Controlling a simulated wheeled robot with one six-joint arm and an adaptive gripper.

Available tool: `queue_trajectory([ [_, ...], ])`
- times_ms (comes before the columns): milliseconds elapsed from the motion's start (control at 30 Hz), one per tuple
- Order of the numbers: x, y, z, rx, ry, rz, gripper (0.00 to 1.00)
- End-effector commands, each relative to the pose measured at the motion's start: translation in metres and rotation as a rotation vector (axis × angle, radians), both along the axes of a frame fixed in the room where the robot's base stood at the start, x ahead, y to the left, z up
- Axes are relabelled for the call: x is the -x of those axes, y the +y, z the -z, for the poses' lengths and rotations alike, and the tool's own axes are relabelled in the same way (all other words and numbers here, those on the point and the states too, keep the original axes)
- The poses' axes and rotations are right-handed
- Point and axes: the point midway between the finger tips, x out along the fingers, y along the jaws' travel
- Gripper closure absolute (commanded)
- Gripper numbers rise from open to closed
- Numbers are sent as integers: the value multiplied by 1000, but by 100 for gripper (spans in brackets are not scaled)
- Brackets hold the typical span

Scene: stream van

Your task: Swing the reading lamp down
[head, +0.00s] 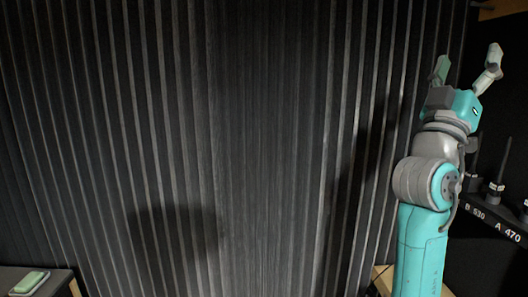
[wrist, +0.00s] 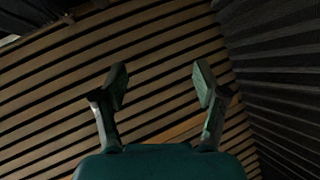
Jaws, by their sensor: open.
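My gripper (head: 468,66) is raised at the upper right of the head view, pointing up, with its two fingers spread apart and nothing between them. In the wrist view my gripper (wrist: 160,88) is also open and empty, in front of a slatted wooden surface. I cannot make out the reading lamp in either view.
A dark ribbed wall (head: 250,130) fills most of the head view. At the right, a dark rack (head: 490,213) marked B 530 and A 470 holds upright black antenna-like rods (head: 498,180). A green item (head: 30,283) lies on a dark surface at the lower left.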

Motion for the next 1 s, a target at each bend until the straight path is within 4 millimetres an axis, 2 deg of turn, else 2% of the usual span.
queue_trajectory([
  [33,-10,4,26,0,35,-24,28],
  [200,-30,18,107,0,136,-112,28],
  [467,-38,41,229,-19,278,-249,28],
  [600,-31,55,292,-39,350,-320,28],
  [767,-14,71,360,-69,429,-401,28],
  [1000,27,94,452,-130,538,-518,28],
])
